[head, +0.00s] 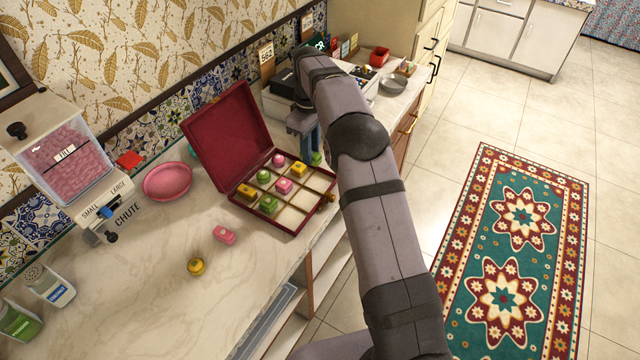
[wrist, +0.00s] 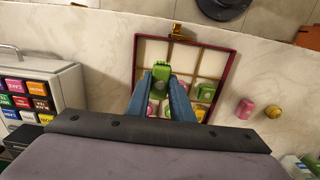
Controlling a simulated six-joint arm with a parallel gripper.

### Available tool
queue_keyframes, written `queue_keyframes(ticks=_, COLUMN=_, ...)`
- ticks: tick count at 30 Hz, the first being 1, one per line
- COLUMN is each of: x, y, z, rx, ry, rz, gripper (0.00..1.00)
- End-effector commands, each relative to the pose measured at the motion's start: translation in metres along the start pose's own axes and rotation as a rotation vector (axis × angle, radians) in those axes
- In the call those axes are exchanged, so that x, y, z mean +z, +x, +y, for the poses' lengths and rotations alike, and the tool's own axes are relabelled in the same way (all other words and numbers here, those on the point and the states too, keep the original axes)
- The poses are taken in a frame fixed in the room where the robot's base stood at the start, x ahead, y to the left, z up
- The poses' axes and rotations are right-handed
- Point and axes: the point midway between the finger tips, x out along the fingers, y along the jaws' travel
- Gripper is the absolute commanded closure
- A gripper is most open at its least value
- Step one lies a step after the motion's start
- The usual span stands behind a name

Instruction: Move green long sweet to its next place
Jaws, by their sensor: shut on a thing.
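My gripper (head: 311,152) is shut on the green long sweet (wrist: 161,70), which sits between the blue fingertips (wrist: 163,80) in the wrist view. In the head view only a bit of this green sweet (head: 317,158) shows beside the fingers, at the far right corner of the open red box (head: 235,191). In the wrist view it is over the box's divided tray (wrist: 236,62); I cannot tell its height above the tray. The box also holds pink, green and yellow sweets, among them a green sweet (head: 268,204) near the front.
A pink sweet (head: 224,235) and a yellow round sweet (head: 196,266) lie loose on the counter in front of the box. A pink bowl (head: 168,181) and a chute dispenser (head: 66,160) stand to the left. The box's raised lid (head: 226,135) stands at its back left.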

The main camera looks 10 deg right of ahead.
Motion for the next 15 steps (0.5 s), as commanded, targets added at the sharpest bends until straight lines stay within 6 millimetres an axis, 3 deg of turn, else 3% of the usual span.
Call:
queue_keyframes(ticks=6, x=0.015, y=0.000, z=0.021, rx=0.000, ry=-0.002, rz=0.000, gripper=1.00)
queue_keyframes(ticks=11, x=0.016, y=0.002, z=0.022, rx=-0.001, ry=-0.004, rz=0.000, gripper=1.00)
queue_keyframes(ticks=15, x=0.016, y=0.015, z=0.022, rx=-0.002, ry=-0.004, rz=-0.002, gripper=1.00)
